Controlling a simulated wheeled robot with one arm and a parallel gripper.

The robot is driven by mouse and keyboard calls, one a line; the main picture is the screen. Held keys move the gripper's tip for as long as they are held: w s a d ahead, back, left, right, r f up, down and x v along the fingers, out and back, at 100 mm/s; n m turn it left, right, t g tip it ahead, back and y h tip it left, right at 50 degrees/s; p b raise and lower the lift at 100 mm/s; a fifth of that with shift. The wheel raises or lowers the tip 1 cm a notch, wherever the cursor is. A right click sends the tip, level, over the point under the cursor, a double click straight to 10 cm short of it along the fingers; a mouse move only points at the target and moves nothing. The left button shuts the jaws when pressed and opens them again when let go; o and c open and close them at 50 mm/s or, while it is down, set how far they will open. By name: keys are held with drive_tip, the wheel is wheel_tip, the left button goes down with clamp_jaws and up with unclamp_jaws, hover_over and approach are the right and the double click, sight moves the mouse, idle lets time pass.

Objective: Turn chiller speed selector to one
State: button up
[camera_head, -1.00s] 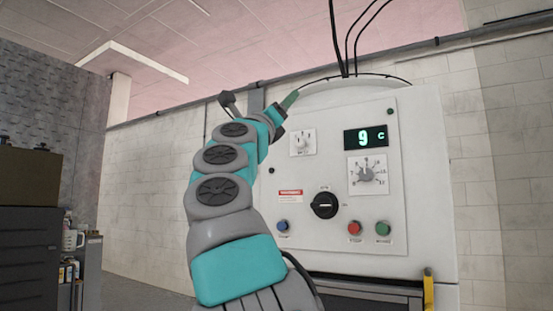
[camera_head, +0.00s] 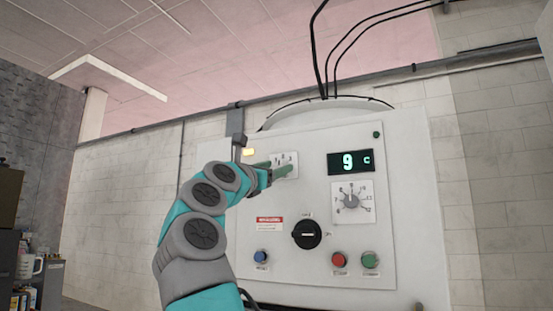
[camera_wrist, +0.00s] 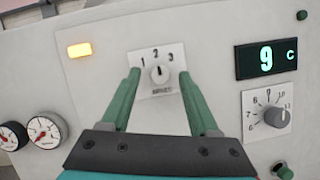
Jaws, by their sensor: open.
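The speed selector (camera_wrist: 158,74) is a small knob on a white plate marked 1, 2 and 3. In the wrist view its pointer appears to point up, towards the 2. My gripper (camera_wrist: 159,79) is open, with one green finger on each side of the knob and the knob visible between the tips. Whether the fingers touch it I cannot tell. In the head view my gripper (camera_head: 274,169) covers much of the selector plate (camera_head: 291,158).
The white panel also carries a display reading 9 C (camera_head: 351,162), a numbered dial (camera_head: 351,201), a black rotary switch (camera_head: 306,235), and blue, red and green buttons (camera_head: 370,260). A yellow lamp (camera_wrist: 79,49) is lit. Two gauges (camera_wrist: 43,130) sit at left.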

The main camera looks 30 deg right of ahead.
drive_tip(key=shift+w+d+r, duration=0.2)
drive_tip(key=shift+d+r, duration=0.1)
drive_tip(key=shift+d, duration=0.1)
clamp_jaws()
idle(0.4)
